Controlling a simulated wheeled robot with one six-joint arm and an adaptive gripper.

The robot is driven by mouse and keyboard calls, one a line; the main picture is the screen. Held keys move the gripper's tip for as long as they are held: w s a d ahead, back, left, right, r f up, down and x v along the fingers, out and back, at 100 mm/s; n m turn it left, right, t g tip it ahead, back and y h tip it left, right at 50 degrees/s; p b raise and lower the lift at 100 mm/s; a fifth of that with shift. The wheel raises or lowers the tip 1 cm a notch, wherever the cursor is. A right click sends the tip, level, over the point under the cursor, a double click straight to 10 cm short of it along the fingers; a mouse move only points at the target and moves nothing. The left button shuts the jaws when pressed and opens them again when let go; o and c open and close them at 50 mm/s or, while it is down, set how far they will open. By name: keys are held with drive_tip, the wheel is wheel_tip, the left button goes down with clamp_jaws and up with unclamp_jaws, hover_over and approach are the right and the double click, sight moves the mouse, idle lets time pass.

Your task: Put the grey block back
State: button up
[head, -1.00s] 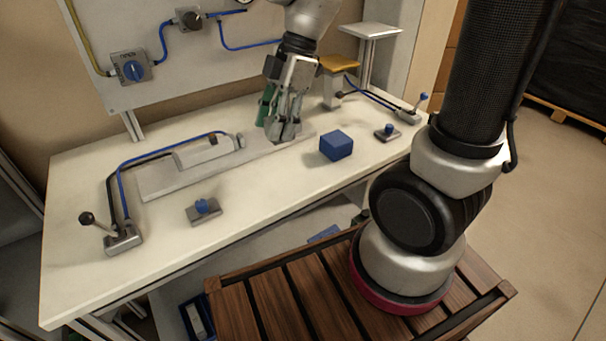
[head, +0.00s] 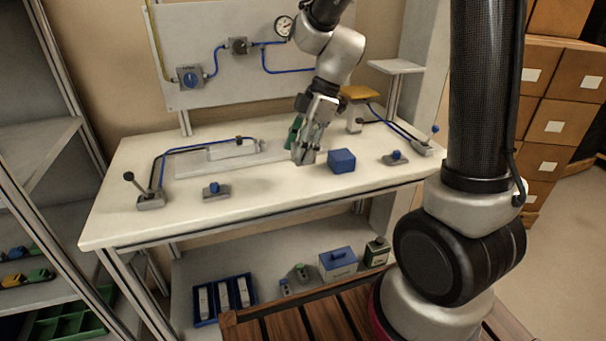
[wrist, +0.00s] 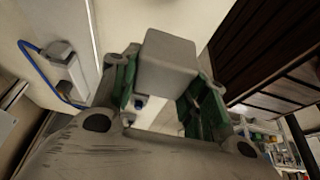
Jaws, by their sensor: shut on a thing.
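My gripper (head: 305,146) is shut on the grey block (wrist: 168,64), which sits between its green-lined fingers in the wrist view. In the head view my gripper hangs over the white bench (head: 262,196), left of a blue block (head: 341,161). The grey block (head: 303,156) is small there and partly hidden by the fingers. I cannot tell its exact height above the bench.
A grey cylinder on a plate (head: 232,150), a lever valve (head: 150,197) and a push-button valve (head: 216,191) stand at left. Another button valve (head: 395,158) is at right. A blue bin (head: 224,297) and a blue-lidded box (head: 338,263) stand on the lower shelf.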

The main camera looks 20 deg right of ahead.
drive_tip(key=shift+f, duration=2.8)
drive_tip(key=o, duration=1.2)
drive_tip(key=shift+f, duration=0.1)
